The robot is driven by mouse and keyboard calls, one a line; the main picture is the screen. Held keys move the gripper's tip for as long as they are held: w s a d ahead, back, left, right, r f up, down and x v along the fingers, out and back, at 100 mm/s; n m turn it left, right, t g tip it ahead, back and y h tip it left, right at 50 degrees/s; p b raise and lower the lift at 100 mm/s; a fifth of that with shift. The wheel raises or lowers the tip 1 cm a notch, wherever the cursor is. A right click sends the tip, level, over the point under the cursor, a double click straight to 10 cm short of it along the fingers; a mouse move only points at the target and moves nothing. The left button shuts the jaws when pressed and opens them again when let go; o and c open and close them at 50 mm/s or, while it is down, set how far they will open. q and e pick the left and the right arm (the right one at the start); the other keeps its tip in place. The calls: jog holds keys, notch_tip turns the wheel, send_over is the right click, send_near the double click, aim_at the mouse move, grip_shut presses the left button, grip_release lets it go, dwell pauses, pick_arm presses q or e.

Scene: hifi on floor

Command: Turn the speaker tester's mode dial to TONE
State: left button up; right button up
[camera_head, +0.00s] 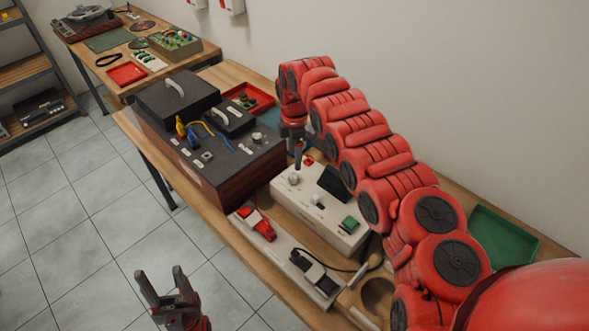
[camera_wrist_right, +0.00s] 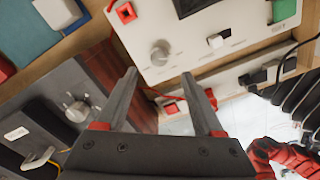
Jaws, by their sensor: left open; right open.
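The white box (camera_head: 320,212), which looks like the speaker tester, has a dark screen, a red part, a green part and a pale round dial (camera_head: 293,179). The right wrist view shows the dial (camera_wrist_right: 160,53) just beyond and between my fingertips, not gripped. Its markings are too small to read, so I cannot tell its mode. My right gripper (camera_head: 298,165) is open and points down over the box's far left end; it also shows in the right wrist view (camera_wrist_right: 158,76). My left gripper (camera_head: 161,276) is open and empty, away from the box, over the floor.
A dark unit (camera_head: 225,165) with knobs and coloured leads stands left of the white box. A pale strip (camera_head: 275,259) with red and black clips lies in front. A green tray (camera_head: 502,238) and red tray (camera_head: 262,97) are on the bench. My right arm covers the bench's middle.

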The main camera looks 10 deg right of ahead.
aim_at(294, 176)
jog(key=f, duration=0.6)
jog(key=shift+s+a+f, duration=0.15)
jog(key=shift+a+f, duration=0.1)
jog(key=shift+f, duration=0.1)
jog(key=shift+d+f, duration=0.15)
jog(key=shift+f, duration=0.65)
jog(key=shift+r, duration=0.1)
jog(key=shift+c, duration=0.2)
grip_shut()
